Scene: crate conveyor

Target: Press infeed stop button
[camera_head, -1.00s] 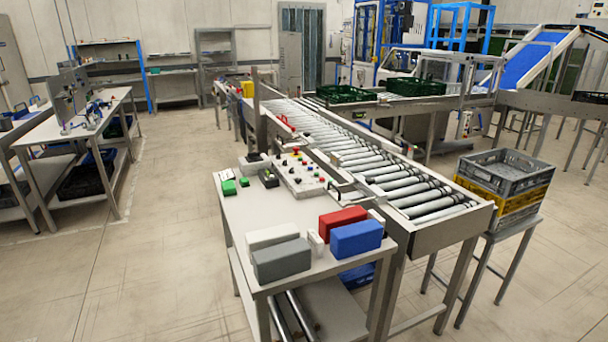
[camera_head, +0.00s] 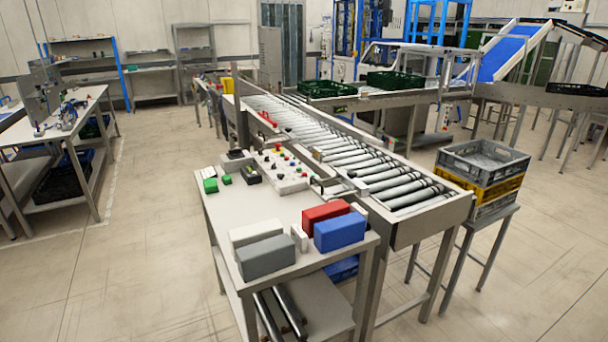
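A pale control panel (camera_head: 290,184) with several small coloured buttons and dark knobs lies on the white-topped table (camera_head: 236,212), beside the roller conveyor (camera_head: 348,160). A red button (camera_head: 278,147) shows at the panel's far edge, with yellow and green ones near it. The labels are too small to read, so I cannot tell which button is the infeed stop. My gripper and arm are not in view.
Red (camera_head: 325,214), blue (camera_head: 340,232), grey (camera_head: 266,257) and white (camera_head: 256,233) blocks stand at the table's near end. Stacked crates (camera_head: 484,163) stand right of the conveyor. Green crates (camera_head: 325,89) sit farther back.

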